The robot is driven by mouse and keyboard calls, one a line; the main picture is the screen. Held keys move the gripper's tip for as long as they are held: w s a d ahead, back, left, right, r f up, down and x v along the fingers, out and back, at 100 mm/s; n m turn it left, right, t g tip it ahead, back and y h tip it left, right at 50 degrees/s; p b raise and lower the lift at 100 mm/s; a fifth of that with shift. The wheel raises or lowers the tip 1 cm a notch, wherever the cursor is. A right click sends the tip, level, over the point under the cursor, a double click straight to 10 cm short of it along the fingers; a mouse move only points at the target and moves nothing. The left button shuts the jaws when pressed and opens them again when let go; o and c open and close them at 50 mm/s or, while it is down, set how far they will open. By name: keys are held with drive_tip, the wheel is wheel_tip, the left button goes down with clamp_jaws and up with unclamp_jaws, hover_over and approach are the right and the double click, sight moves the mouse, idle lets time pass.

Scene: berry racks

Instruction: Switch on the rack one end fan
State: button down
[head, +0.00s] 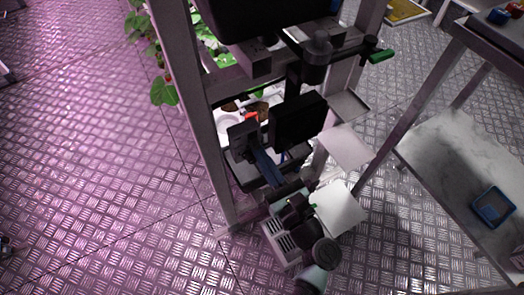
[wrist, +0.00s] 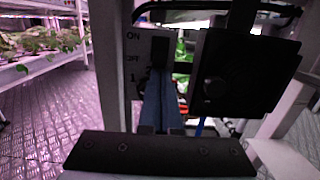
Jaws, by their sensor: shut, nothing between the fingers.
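A grey switch plate (wrist: 138,48) marked ON above, OFF below and 1 fills the upper middle of the wrist view. Its dark switch (wrist: 159,52) sits right of the lettering; which way it is set I cannot tell. My gripper (wrist: 160,76) has its blue fingers together, empty, with the tips just below or against the switch; contact is unclear. In the head view the plate (head: 240,134) is on the rack post side, and my gripper (head: 257,155) points up at it.
A black box with a knob (wrist: 256,75) is close right of the plate; it also shows in the head view (head: 298,122). The rack post (head: 190,85) stands left. A table (head: 440,150) with a blue tray (head: 492,208) is at right. Floor at left is open.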

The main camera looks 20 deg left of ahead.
sight(258, 145)
drive_tip(key=shift+s+d+r+g+h+p, duration=0.2)
drive_tip(key=shift+r+g+h+p, duration=0.5)
drive_tip(key=shift+p, duration=2.8)
drive_tip(key=h+p, duration=0.1)
drive_tip(key=p, duration=0.3)
drive_tip(key=shift+d+r+g, duration=0.1)
drive_tip(key=shift+r+g, duration=0.1)
drive_tip(key=shift+g, duration=0.1)
drive_tip(key=shift+r+h+p, duration=0.15)
drive_tip(key=shift+h+p, duration=0.15)
drive_tip(key=shift+p, duration=0.5)
drive_tip(key=p, duration=0.3)
drive_tip(key=shift+r+g+h, duration=0.25)
drive_tip(key=shift+g+h, duration=0.05)
drive_tip(key=shift+g, duration=0.1)
drive_tip(key=g+h+p, duration=0.1)
drive_tip(key=p, duration=0.3)
drive_tip(key=r+h+p, duration=0.1)
drive_tip(key=p, duration=0.4)
drive_tip(key=shift+s+d+r+g, duration=0.1)
drive_tip(key=shift+r+g, duration=0.2)
drive_tip(key=shift+g, duration=0.1)
drive_tip(key=shift+f, duration=0.45)
